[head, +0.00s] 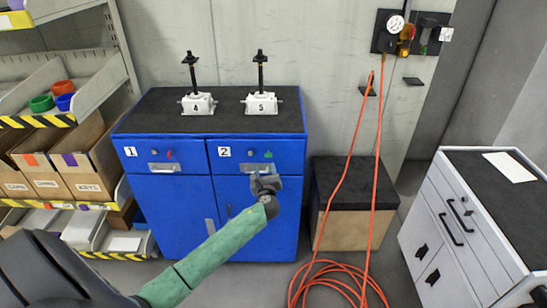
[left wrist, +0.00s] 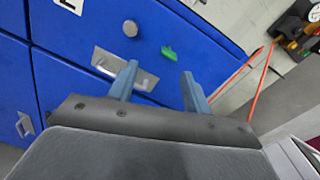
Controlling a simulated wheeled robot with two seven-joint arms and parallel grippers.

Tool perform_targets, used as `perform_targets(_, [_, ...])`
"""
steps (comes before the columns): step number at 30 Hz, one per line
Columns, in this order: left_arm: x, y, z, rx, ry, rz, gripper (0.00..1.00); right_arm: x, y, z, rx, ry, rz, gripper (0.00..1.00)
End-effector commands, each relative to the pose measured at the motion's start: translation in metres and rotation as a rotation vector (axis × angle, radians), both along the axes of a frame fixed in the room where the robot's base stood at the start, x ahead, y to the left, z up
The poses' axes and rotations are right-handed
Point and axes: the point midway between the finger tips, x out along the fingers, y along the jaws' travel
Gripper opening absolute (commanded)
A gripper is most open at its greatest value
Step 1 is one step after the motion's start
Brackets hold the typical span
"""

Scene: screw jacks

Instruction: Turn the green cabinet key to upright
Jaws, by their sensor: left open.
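The green cabinet key (head: 267,154) is on the front of drawer 2 (head: 233,160) of the blue cabinet, right of a round grey lock (head: 250,153). In the left wrist view the green key (left wrist: 168,53) looks roughly in line with the drawer's long edge; its exact angle is hard to tell. My left gripper (head: 265,182) is in front of the cabinet, just below the key. In the left wrist view its two fingers (left wrist: 160,84) are apart with nothing between them, and the key lies beyond the fingertips. My right gripper is not in view.
The drawer handle (head: 248,168) is close to my left gripper. A red key (head: 170,154) is on drawer 1. Two white screw jacks (head: 198,103) (head: 261,103) stand on the cabinet top. An orange hose (head: 330,275) coils on the floor at the right, near a black-topped box (head: 350,185).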

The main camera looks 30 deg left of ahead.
Motion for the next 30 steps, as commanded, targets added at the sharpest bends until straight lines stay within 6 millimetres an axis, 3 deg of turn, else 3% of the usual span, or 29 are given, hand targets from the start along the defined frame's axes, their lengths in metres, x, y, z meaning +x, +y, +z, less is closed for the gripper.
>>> perform_targets(5, [0.005, -0.009, 0.003, 0.176, 0.097, -0.054, 0.49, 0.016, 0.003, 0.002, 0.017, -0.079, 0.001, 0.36])
perform_targets(11, [0.008, -0.008, 0.004, 0.254, 0.148, -0.058, 0.49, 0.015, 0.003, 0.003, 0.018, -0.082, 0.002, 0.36])
perform_targets(30, [0.069, 0.029, 0.005, 0.254, 0.148, -0.058, 0.49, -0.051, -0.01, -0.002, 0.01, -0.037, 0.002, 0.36])
